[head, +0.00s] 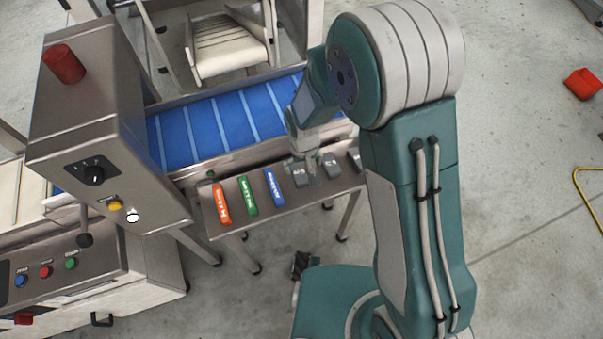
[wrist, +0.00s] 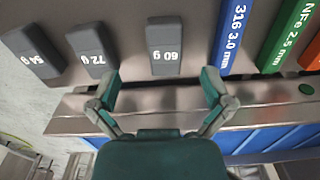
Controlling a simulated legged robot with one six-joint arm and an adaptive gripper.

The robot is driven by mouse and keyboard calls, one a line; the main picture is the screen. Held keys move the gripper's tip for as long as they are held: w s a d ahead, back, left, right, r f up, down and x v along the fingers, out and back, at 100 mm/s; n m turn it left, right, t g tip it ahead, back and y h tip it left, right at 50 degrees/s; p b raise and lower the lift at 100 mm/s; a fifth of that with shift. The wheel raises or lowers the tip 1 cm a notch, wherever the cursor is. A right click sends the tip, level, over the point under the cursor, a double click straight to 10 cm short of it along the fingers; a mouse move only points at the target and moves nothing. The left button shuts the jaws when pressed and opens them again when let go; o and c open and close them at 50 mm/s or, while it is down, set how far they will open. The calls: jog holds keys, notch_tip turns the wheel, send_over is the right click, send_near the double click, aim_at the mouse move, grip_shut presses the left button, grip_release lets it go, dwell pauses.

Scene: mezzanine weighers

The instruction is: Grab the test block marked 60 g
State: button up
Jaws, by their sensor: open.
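The grey test block marked 60 g (wrist: 166,45) lies on a metal shelf (head: 318,194), its label upside down in the wrist view. My gripper (wrist: 160,82) is open and empty. In the wrist view its two fingertips are spread wider than the block and lie just below its near end, apart from it. In the head view my gripper (head: 306,170) is over the shelf, right of the blue stick, and partly hides the 60 g block (head: 301,178). Similar grey blocks marked 72 g (wrist: 90,46) and 54 g (wrist: 32,50) lie beside it.
Blue (head: 275,187), green (head: 247,195) and orange (head: 221,204) sticks lie left of the blocks on the shelf. A blue conveyor belt (head: 205,125) runs behind it. A steel control box (head: 110,150) stands at the left.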

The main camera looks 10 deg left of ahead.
aim_at(300, 175)
jog(key=shift+a+f, duration=0.35)
jog(key=shift+f, duration=0.5)
jog(key=f, duration=0.4)
jog(key=shift+w+a+f, duration=0.15)
jog(key=shift+w+f, duration=0.05)
jog(key=shift+f, duration=0.25)
jog(key=c, duration=1.2)
